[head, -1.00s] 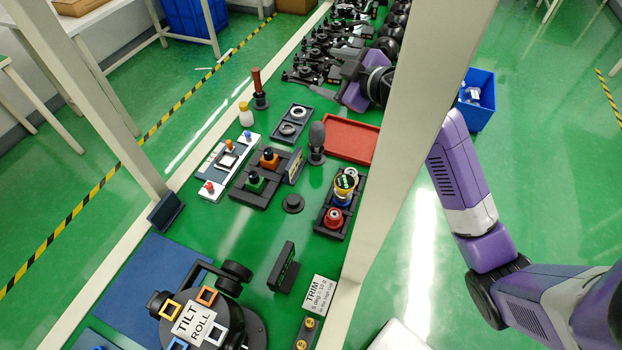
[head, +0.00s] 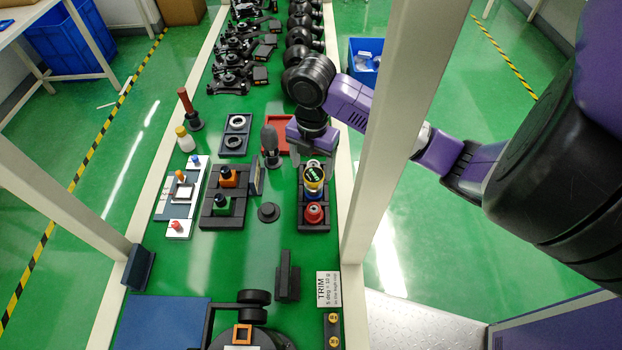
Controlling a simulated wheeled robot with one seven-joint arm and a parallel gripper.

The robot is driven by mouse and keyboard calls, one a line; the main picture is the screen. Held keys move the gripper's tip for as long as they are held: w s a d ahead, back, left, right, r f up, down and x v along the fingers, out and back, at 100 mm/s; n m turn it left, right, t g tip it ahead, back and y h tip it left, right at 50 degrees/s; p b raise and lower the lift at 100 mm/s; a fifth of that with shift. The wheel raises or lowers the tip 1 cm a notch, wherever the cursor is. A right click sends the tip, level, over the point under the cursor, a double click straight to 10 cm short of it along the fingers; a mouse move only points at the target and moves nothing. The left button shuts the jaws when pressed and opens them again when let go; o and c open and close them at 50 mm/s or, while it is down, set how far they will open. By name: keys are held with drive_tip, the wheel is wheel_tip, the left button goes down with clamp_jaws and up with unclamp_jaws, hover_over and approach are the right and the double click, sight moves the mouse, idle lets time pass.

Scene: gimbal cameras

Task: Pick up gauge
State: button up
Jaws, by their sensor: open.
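What looks like the gauge (head: 314,174) is a small round thing with a yellow band and a dark face with green marks. It sits in the far part of a dark two-place holder (head: 325,227), on the right side of the green bench. A red round piece (head: 314,213) sits in the near part. My gripper (head: 313,150) is just beyond the gauge, pointing down. It is open and seems empty. Its fingertips are mostly hidden, so I cannot tell whether they touch the gauge.
A pale post (head: 400,120) rises right of the holder, in front of my arm. A dark microphone-like piece (head: 270,145) stands left of my gripper. A red tray (head: 277,121) lies partly behind the gripper. Orange and green knobbed blocks (head: 228,177) stand left. Bench surface nearer me is partly clear.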

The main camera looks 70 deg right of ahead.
sight(314, 174)
drive_tip(key=shift+s+d+f+p, duration=0.1)
drive_tip(key=shift+f+p, duration=0.2)
drive_tip(key=shift+f, duration=0.95)
drive_tip(key=shift+w+d+f+p, duration=0.1)
drive_tip(key=shift+f+p, duration=0.15)
drive_tip(key=shift+f, duration=1)
drive_tip(key=shift+s+d+f+p, duration=0.1)
drive_tip(key=shift+f+p, duration=0.2)
drive_tip(key=shift+f, duration=0.95)
clamp_jaws()
drive_tip(key=shift+r, duration=0.2)
